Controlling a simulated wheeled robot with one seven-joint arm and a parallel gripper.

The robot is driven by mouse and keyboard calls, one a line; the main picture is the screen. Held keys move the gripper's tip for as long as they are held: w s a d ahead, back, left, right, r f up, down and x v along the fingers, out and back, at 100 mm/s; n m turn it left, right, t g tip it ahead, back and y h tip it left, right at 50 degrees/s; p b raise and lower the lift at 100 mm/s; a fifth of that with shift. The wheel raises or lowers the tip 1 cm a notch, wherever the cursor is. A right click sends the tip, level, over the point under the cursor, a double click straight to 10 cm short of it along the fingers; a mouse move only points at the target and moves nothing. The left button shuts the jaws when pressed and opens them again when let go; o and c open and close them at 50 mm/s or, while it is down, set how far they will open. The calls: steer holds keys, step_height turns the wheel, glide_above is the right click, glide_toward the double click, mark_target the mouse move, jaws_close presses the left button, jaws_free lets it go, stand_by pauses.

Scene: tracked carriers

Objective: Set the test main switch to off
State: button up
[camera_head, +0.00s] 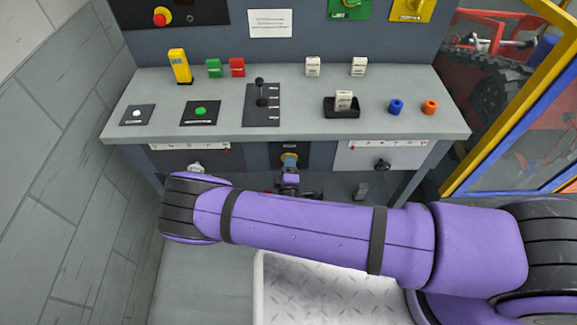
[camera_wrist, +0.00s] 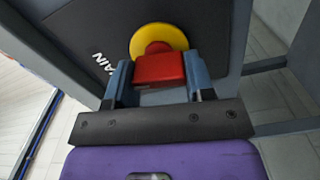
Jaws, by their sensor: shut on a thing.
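The main switch has a yellow disc (camera_wrist: 160,37) with a red handle (camera_wrist: 158,70) on a black plate (camera_wrist: 60,55) lettered "MAIN". My gripper (camera_wrist: 158,62) has its two blue-grey fingers on either side of the red handle and is shut on it. In the head view, the switch's yellow disc (camera_head: 284,157) shows under the front edge of the console, at its middle. My gripper (camera_head: 289,165) reaches it there and hides the red handle. Which setting the handle points to is hard to read.
Two panels with knobs flank the switch, a left knob (camera_head: 196,168) and a right knob (camera_head: 381,165). Above is the grey console top (camera_head: 310,120) with coloured blocks and a lever (camera_head: 261,92). A yellow-framed fence (camera_head: 500,115) stands at the right.

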steer(key=shift+f+n, duration=0.15)
steer(key=shift+n, duration=0.65)
steer(key=shift+s, duration=0.1)
steer(key=o, duration=0.9)
steer(key=s, duration=0.7)
steer(key=shift+s+a, duration=0.15)
steer(key=shift+s, duration=0.05)
